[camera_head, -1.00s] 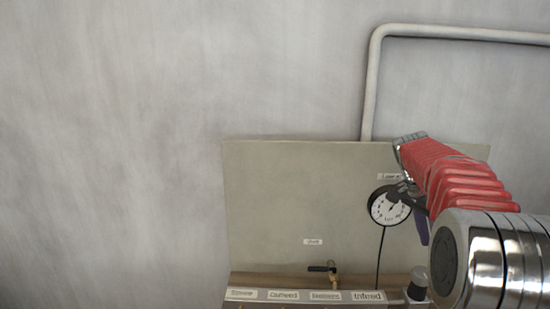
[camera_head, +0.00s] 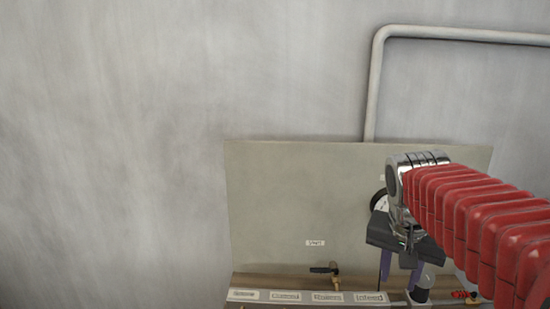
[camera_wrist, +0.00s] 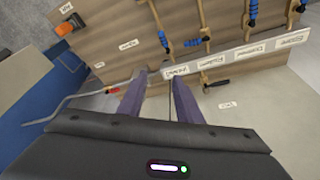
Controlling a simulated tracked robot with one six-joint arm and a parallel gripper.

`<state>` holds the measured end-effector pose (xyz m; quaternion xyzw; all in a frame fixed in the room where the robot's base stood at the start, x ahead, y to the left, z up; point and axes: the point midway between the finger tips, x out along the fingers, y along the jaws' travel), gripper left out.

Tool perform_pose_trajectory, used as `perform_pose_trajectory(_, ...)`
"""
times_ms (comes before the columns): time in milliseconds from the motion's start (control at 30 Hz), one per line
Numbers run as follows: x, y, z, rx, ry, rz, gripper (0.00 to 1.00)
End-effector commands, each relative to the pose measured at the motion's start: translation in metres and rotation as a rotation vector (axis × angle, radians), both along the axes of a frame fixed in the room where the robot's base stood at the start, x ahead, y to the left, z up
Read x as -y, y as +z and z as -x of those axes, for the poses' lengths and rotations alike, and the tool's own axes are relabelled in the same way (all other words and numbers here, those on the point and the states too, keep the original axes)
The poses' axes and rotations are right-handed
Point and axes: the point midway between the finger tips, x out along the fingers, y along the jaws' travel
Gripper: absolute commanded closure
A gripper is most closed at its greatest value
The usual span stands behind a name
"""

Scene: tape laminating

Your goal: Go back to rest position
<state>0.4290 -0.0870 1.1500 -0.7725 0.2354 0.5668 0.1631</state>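My gripper (camera_head: 401,282) hangs in front of the right part of the beige panel (camera_head: 290,200), below the red ribbed sleeve of my arm. In the wrist view its two purple fingers (camera_wrist: 160,76) are apart, with no object held between them. A thin dark line, like the gauge's cable, shows in the gap; I cannot tell its depth. The round gauge (camera_head: 377,201) on the panel is mostly hidden behind my wrist.
A pipe (camera_head: 373,90) runs up the wall. The left is clear.

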Motion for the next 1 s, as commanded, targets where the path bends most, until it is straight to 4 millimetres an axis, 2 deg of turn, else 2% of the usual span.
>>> perform_pose_trajectory(267,-0.036,-0.013,0.049,0.059,0.21,0.001,0.68)
perform_pose_trajectory(633,-0.074,-0.047,0.11,0.144,0.476,0.023,0.68)
perform_pose_trajectory(800,-0.085,-0.062,0.127,0.174,0.558,0.035,0.68)
perform_pose_trajectory(1000,-0.088,-0.066,0.131,0.181,0.583,0.04,0.68)
